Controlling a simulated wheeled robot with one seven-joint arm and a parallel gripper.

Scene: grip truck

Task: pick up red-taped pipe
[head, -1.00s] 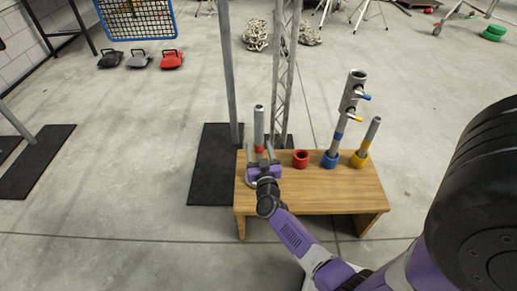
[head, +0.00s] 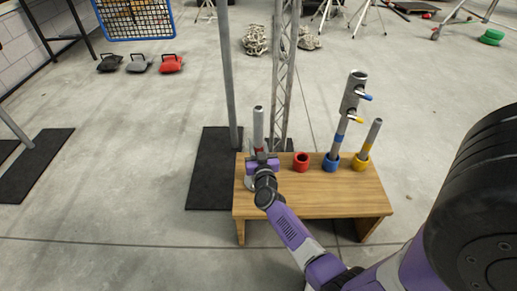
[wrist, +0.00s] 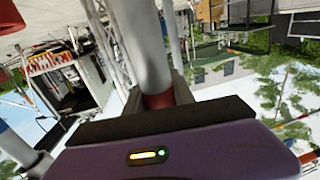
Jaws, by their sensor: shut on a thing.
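The red-taped pipe (head: 258,124) is a grey metal tube standing upright at the left end of the wooden bench (head: 310,203). My gripper (head: 260,161) is shut on it low down, around its red band. In the wrist view the pipe (wrist: 148,45) rises from between the fingers, with the red tape (wrist: 158,99) at the grip. My gripper hides the pipe's lower end, so I cannot tell whether it touches the bench.
An empty red ring holder (head: 301,162) stands right of the pipe. A blue-taped pipe (head: 338,138) with a clamp on top and a yellow-taped pipe (head: 371,138) stand in holders farther right. A grey pole (head: 229,80) and lattice truss (head: 284,75) rise behind the bench.

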